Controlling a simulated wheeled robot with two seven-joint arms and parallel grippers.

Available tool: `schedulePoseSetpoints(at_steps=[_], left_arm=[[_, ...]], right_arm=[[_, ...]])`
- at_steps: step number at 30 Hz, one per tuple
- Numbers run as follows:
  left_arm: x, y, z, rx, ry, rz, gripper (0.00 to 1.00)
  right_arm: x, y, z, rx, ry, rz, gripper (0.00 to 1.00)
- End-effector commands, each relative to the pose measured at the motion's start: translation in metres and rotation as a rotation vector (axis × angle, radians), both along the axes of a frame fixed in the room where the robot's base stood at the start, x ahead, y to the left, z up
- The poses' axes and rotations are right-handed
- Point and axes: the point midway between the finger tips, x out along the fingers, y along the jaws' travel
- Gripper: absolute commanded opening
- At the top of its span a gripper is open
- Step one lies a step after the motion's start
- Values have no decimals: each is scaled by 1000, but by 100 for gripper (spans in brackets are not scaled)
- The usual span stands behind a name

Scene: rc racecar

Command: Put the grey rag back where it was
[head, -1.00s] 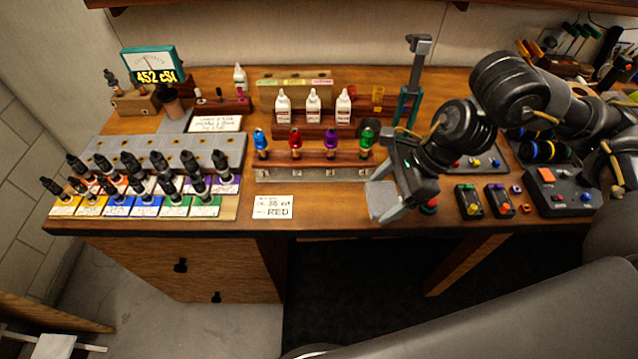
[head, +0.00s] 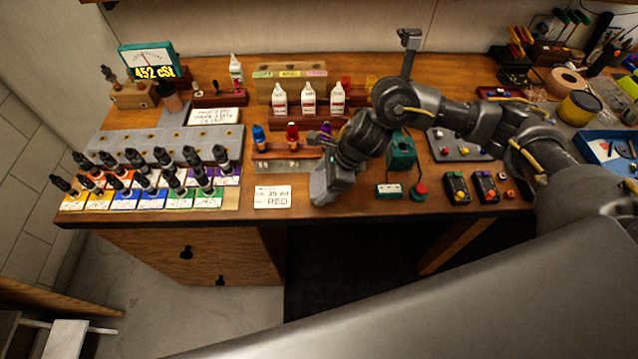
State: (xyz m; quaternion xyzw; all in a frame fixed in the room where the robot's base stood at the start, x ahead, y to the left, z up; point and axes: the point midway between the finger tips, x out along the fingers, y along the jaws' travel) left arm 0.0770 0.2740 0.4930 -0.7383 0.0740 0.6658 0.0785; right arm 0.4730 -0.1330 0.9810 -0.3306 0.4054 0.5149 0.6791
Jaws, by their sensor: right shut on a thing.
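My right gripper (head: 326,190) is low over the front of the bench, just right of the white card reading RED (head: 272,197). It is shut on the grey rag, which is mostly hidden by the jaws and hard to tell from their grey. The rack with coloured-top bottles (head: 285,165) is just behind and to the left; my right forearm covers its right end. My left gripper is out of view.
Several dropper bottles stand on coloured cards (head: 150,200) at the left. White bottles (head: 309,100) stand behind the rack. A green device (head: 401,150), a small switch box (head: 388,190) and a red button (head: 420,191) are right of the gripper. The bench's front edge is close.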

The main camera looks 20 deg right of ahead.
Motion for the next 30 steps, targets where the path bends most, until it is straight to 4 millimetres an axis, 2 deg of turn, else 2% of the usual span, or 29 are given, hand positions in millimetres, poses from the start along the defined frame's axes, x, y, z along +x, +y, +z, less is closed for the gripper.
schedulePoseSetpoints(at_steps=[3,8,15,29,30], left_arm=[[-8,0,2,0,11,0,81],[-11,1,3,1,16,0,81],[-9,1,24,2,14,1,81],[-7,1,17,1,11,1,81],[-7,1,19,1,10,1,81]], right_arm=[[4,4,-6,0,0,0,40],[5,6,-9,0,0,1,40],[7,8,-36,-1,4,-2,40],[8,8,-48,0,-2,1,40],[8,8,-46,0,-2,1,80]])
